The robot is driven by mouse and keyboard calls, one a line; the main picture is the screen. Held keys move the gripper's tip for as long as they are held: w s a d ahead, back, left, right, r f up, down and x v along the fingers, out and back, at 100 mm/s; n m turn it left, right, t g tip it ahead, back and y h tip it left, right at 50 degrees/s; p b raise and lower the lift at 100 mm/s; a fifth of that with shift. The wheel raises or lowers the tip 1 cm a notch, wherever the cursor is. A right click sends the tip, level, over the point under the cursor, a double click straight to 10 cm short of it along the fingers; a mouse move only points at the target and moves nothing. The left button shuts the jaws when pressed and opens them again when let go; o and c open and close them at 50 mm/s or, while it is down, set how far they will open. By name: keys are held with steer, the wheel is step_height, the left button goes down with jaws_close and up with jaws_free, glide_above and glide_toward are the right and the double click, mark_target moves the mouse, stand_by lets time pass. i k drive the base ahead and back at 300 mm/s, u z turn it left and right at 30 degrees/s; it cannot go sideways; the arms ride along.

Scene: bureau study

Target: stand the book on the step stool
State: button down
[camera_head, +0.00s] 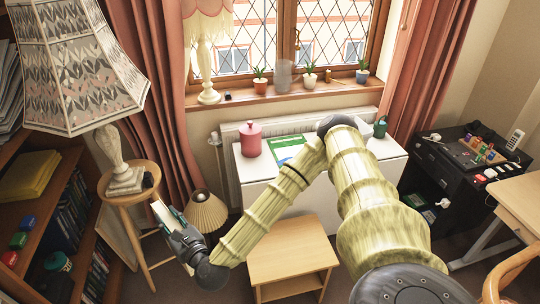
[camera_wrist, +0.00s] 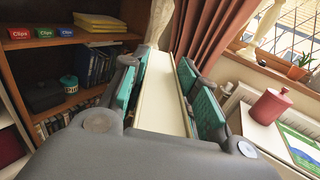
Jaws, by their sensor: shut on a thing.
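My gripper (camera_head: 172,222) is shut on a book (camera_head: 162,212) with a pale cream side showing. In the wrist view the book (camera_wrist: 163,92) sits between the teal finger pads of my gripper (camera_wrist: 158,75). The book is held in the air, near the round wooden stool at the left. The step stool (camera_head: 291,248) is a light wooden piece with a flat, bare top and a lower shelf. It stands on the floor to the right of my gripper, below my arm. The book's cover and far end are partly hidden.
The round stool (camera_head: 118,196) bears a large patterned lamp (camera_head: 75,75). A small lamp with a pleated shade (camera_head: 203,212) is low behind my gripper. A bookshelf (camera_head: 60,225) is at left. A white cabinet (camera_head: 250,168) with a pink jar (camera_head: 251,140) stands behind the step stool.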

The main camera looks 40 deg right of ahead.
mark_target(265, 244)
steer(key=u, duration=2)
steer(key=k, duration=1.3)
steer(key=z, duration=2.4)
